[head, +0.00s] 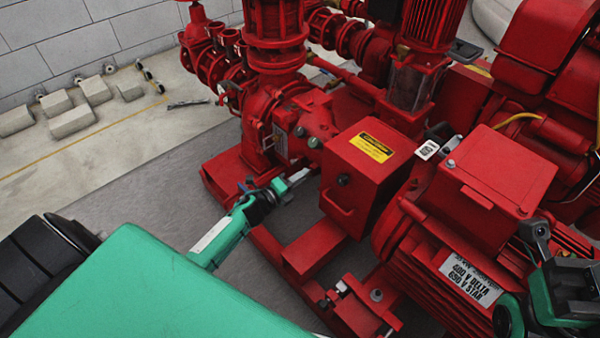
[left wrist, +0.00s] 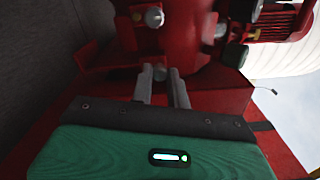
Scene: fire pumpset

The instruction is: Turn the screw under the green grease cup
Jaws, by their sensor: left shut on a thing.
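In the head view my left gripper (head: 290,181) reaches in from the left, low beside the red pump housing. In the left wrist view its two grey fingers (left wrist: 161,88) are closed around a small round grey screw head (left wrist: 160,72) on the red pump body. Small dark greenish round caps sit on the pump housing above the gripper; one (head: 314,142) looks like the green grease cup, but its colour is dull. In the left wrist view a dark greenish cap (left wrist: 236,56) shows at the upper right. My right gripper (head: 541,247) is at the lower right, near the motor; its fingertips are unclear.
A red box with a yellow label (head: 371,147) stands just right of my left gripper. The red motor (head: 445,275) fills the lower right. The red base frame (head: 268,243) runs below the gripper. Grey floor to the left is clear, with pale blocks (head: 72,121) by the wall.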

